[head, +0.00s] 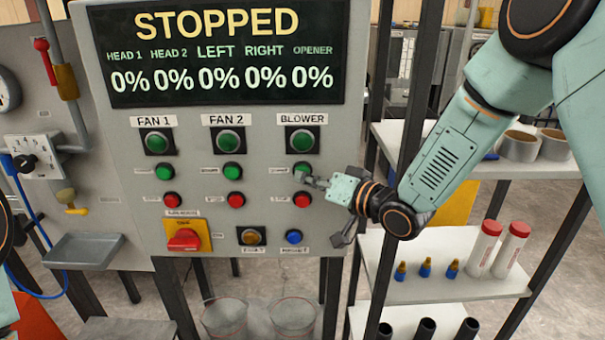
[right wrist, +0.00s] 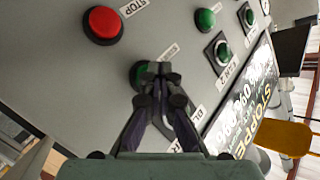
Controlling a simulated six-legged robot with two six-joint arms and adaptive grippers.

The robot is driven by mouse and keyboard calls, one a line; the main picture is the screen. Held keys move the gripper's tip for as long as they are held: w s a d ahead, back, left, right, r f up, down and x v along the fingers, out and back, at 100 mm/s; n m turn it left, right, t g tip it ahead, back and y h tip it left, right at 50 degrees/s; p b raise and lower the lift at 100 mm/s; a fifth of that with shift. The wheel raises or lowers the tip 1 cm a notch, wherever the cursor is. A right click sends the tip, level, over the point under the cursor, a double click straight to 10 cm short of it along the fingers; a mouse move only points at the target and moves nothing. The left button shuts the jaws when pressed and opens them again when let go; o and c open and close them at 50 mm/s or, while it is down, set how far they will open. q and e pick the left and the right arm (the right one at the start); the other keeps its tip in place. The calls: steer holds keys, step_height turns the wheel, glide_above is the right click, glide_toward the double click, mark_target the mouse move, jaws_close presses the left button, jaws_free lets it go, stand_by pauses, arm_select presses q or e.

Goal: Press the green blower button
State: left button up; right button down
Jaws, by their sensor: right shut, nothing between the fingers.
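The control panel (head: 215,185) has a BLOWER column on its right side. That column holds a green lamp-like button (head: 302,140) under the BLOWER label, a smaller green button (head: 302,169) below it and a red button (head: 302,199) lower still. My right gripper (head: 308,181) is shut and empty, its tips at the lower edge of the smaller green button. In the right wrist view the tips (right wrist: 159,70) partly cover this green button (right wrist: 138,74); I cannot tell if they touch it. My left gripper is out of view.
The display (head: 219,50) reads STOPPED with all values at 0%. FAN 1 and FAN 2 button columns lie to the left, with a red rotary switch (head: 184,239) on yellow below. A shelf (head: 445,265) with bottles stands at right, close to my right arm.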

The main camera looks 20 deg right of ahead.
steer(key=shift+w+d, duration=0.1)
steer(key=shift+w, duration=0.15)
steer(key=shift+s, duration=0.15)
steer(key=shift+s+a, duration=0.3)
steer(key=shift+s, duration=0.45)
steer(key=shift+s+a+f+p, duration=0.1)
steer(key=shift+s+a+p, duration=0.2)
steer(key=shift+s, duration=0.9)
steer(key=shift+s+a+p, duration=0.1)
steer(key=shift+s+a, duration=0.25)
steer(key=shift+s, duration=0.8)
